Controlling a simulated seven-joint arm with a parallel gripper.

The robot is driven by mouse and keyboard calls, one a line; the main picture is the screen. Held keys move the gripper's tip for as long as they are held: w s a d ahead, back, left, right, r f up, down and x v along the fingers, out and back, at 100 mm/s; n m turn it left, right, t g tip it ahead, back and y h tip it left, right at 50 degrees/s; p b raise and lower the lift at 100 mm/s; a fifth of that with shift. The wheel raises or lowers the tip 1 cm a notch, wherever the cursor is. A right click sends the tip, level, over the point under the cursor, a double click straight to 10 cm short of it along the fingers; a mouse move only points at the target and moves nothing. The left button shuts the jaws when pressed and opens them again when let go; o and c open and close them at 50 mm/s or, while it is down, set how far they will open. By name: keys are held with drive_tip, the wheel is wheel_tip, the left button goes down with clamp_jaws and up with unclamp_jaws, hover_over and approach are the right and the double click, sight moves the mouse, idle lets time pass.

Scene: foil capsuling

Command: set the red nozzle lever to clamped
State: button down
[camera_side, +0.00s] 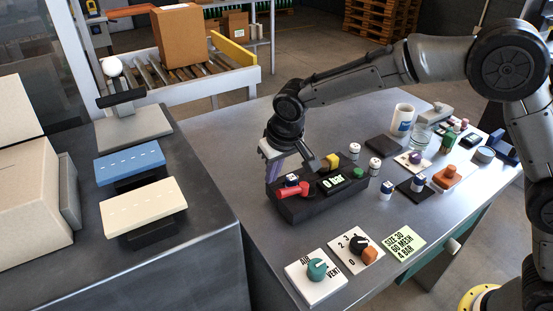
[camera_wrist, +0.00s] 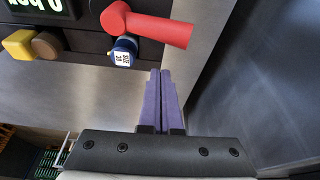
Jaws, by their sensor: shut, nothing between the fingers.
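The red nozzle lever (camera_side: 291,191) sits on the left end of the dark control box, which has a display reading "0 bar" (camera_side: 332,182). In the wrist view the red lever (camera_wrist: 150,26) lies across the box's end, its free end past the box edge. A blue-and-white capped part (camera_wrist: 123,50) is right beside it. My gripper (camera_side: 272,178) is at the box's back left corner. Its purple fingers (camera_wrist: 160,75) are shut, empty, and apart from the lever in the wrist view. Whether the lever is at clamped cannot be read.
Several small items and a mug (camera_side: 402,118) stand right. Table left of the box is clear.

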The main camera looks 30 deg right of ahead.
sight(295, 192)
drive_tip(key=shift+s+r, duration=0.15)
drive_tip(key=shift+s, duration=0.85)
drive_tip(key=shift+s+r, duration=0.15)
drive_tip(key=shift+s, duration=0.8)
